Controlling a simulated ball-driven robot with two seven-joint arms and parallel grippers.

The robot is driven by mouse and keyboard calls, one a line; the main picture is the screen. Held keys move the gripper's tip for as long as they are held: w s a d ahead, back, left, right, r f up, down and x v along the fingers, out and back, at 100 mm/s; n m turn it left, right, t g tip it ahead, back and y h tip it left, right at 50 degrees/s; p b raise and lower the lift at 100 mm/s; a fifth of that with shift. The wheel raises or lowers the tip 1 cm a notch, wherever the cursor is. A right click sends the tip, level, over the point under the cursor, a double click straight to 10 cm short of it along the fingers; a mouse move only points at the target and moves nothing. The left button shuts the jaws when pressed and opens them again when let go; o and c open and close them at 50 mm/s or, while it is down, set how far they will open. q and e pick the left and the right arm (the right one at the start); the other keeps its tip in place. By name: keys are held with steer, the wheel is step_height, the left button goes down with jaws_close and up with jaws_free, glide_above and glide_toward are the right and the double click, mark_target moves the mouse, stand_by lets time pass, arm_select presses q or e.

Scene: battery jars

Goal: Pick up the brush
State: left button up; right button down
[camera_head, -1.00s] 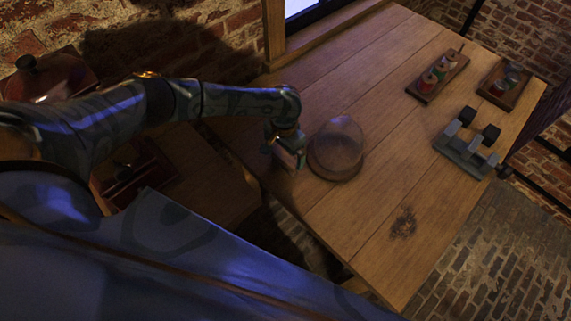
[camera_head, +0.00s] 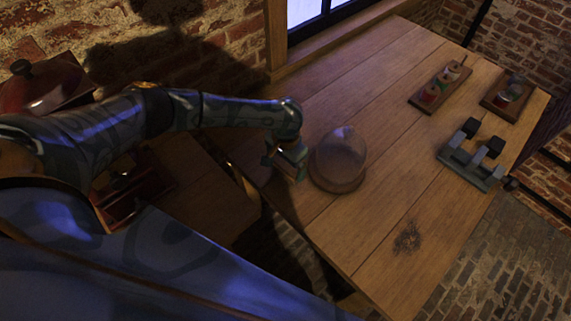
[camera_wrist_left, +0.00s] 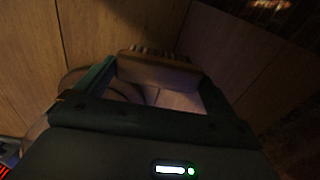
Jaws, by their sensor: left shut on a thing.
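The brush (camera_wrist_left: 158,70) shows in the left wrist view as a brown wooden block with a row of striped bristles along its far edge. It lies across the space between the fingertips of my left gripper (camera_wrist_left: 158,82), which is shut on it. In the head view my left gripper (camera_head: 288,163) is low over the near left edge of the wooden table (camera_head: 375,130), just left of a glass dome. The brush is mostly hidden by the gripper there. I cannot tell whether it touches the tabletop. My right gripper is not in view.
The glass dome on a round wooden base (camera_head: 340,165) stands close to my left gripper. Two small wooden trays with jars (camera_head: 437,92) (camera_head: 497,101) and a grey rack with black knobs (camera_head: 468,165) are farther right. The table's front part is clear, with a dark mark (camera_head: 407,238).

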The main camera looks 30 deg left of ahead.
arm_select(q)
steer(key=d+r+p, duration=0.1)
steer(key=r, duration=0.2)
steer(key=s+d+r+p, duration=0.1)
steer(key=d+r+p, duration=0.2)
steer(key=r, duration=0.2)
steer(key=shift+s+d+r, duration=0.3)
steer(key=shift+s+d, duration=0.05)
steer(key=shift+d, duration=0.05)
steer(key=s+d+r+p, duration=0.2)
steer(key=s+d+r, duration=0.1)
steer(key=d, duration=0.5)
steer(key=shift+d+p, duration=0.2)
steer(key=shift+p, duration=0.1)
steer(key=shift+o, duration=1.1)
steer(key=shift+s, duration=0.15)
steer(key=shift+c, duration=0.4)
